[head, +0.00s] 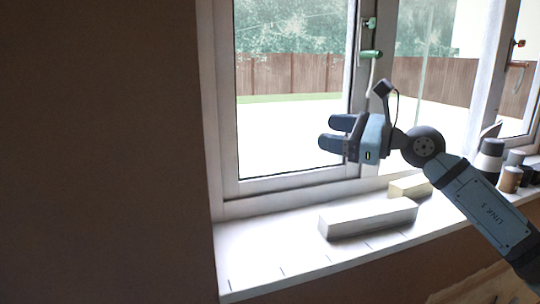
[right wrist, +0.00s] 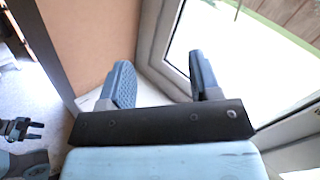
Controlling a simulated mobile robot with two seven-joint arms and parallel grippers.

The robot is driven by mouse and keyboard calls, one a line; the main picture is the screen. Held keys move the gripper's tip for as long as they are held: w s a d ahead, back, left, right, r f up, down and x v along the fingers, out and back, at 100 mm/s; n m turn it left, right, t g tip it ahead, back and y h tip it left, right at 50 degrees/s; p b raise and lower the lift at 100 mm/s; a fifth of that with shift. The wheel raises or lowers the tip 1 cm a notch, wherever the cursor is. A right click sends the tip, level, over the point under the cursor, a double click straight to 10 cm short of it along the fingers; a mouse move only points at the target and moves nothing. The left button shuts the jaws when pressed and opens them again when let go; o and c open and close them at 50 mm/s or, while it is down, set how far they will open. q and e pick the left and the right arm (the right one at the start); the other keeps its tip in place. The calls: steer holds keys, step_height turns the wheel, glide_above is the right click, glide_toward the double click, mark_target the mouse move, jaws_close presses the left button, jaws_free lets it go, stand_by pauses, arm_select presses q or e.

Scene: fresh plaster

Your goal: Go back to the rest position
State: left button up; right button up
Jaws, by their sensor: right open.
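My right gripper (head: 327,133) is in front of the window in the head view, raised above the sill and pointing left. Its two fingers are apart with nothing between them. They also show apart and empty in the right wrist view (right wrist: 162,78). At the left edge of that view is a small dark gripper shape (right wrist: 30,130), which looks like my left one. It is too small to tell its jaw state. The left arm does not show in the head view.
A white window sill (head: 262,262) runs below my right arm. Two pale blocks, one nearer (head: 368,220) and one farther (head: 408,187), lie on it. Several small containers (head: 510,178) stand at its right. A green window handle (head: 371,54) is above the gripper. Brown wall (head: 100,150) fills the left.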

steer(key=s+d+f+m+t+h+p, duration=0.1)
steer(key=s+f+m+t+h, duration=0.2)
steer(key=f+m, duration=0.8)
steer(key=s+d+f+m+t+h+p, duration=0.1)
steer(key=s+f+m+t+h+p, duration=0.2)
steer(key=f+m, duration=0.8)
steer(key=s+d+f+m+t+h, duration=0.1)
steer(key=s+f+m+t, duration=0.3)
steer(key=f+m, duration=0.7)
steer(key=s+d+f+m+g+h+p, duration=0.1)
steer(key=s+d+f+m+g+h, duration=0.1)
steer(key=s+f+m, duration=0.6)
steer(key=s+d+f+m+g+h+p, duration=0.1)
steer(key=s+f+m+g+h, duration=0.3)
steer(key=s+f+m, duration=0.5)
steer(key=s+d+f+g, duration=0.1)
steer(key=s+f+g, duration=0.1)
steer(key=s, duration=0.5)
steer(key=shift+f, duration=0.8)
